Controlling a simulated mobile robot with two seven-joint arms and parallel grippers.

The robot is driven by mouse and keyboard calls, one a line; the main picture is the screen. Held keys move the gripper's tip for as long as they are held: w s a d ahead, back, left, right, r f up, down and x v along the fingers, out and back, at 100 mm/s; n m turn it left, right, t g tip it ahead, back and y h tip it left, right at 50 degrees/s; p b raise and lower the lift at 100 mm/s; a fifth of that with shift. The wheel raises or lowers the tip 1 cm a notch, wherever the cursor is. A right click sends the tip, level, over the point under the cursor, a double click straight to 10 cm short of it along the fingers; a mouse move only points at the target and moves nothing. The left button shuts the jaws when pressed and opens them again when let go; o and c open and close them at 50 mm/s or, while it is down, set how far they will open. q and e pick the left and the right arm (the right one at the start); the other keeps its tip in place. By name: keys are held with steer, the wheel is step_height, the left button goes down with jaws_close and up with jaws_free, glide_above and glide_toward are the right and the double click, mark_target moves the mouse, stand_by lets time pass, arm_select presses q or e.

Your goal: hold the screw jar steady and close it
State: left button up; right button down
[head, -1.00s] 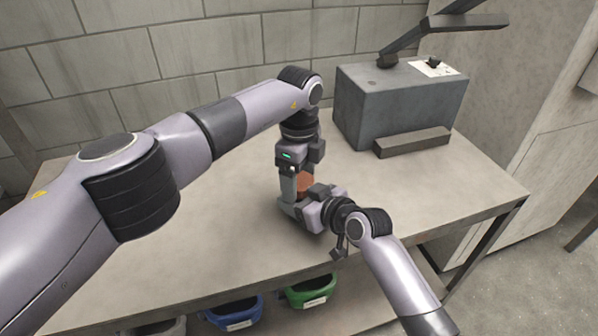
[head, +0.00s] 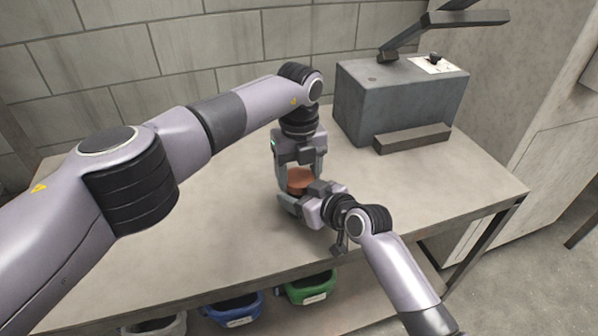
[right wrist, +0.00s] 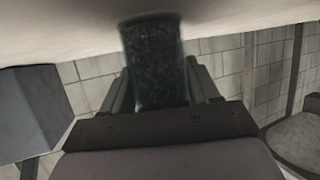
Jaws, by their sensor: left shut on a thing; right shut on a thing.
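The screw jar shows in the right wrist view as a dark, greenish cylinder (right wrist: 155,65) between the fingers of my right gripper (right wrist: 160,88). In the head view its reddish-brown lid (head: 300,182) shows on top, and the body is mostly hidden by my grippers. My left gripper (head: 301,172) points straight down from above and is shut on the lid, one finger on each side. My right gripper (head: 295,201) comes in level from the right at the front, low over the table, and is shut on the jar body. I cannot tell how tightly the lid sits.
The jar stands on a grey table (head: 180,235) with clear room to its left. A grey box (head: 395,105) with a dark bar (head: 412,140) in front stands at the back right. Blue (head: 235,308) and green (head: 310,289) bins sit below the front edge.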

arm_select(q)
steer(key=m, duration=0.4)
steer(key=o, duration=1.2)
steer(key=shift+d, duration=0.1)
steer(key=shift+r, duration=2.3)
steer(key=shift+c, duration=0.3)
